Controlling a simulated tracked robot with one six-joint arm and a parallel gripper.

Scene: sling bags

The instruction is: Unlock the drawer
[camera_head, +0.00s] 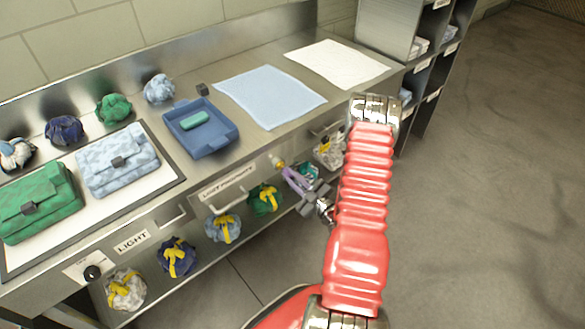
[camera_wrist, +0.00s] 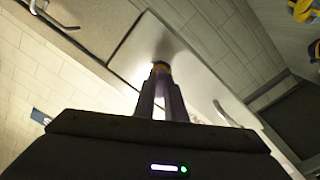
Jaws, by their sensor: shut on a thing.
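The drawer appears shut and has a metal bar handle (camera_head: 230,201).
On the steel counter are a blue tray (camera_head: 228,136) holding a teal item, a light blue cloth (camera_head: 300,108), a white cloth (camera_head: 337,65) and quilted bags (camera_head: 118,160). Several tied bundles (camera_head: 222,228) sit on the shelf below. Open floor (camera_head: 490,200) lies to the right.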

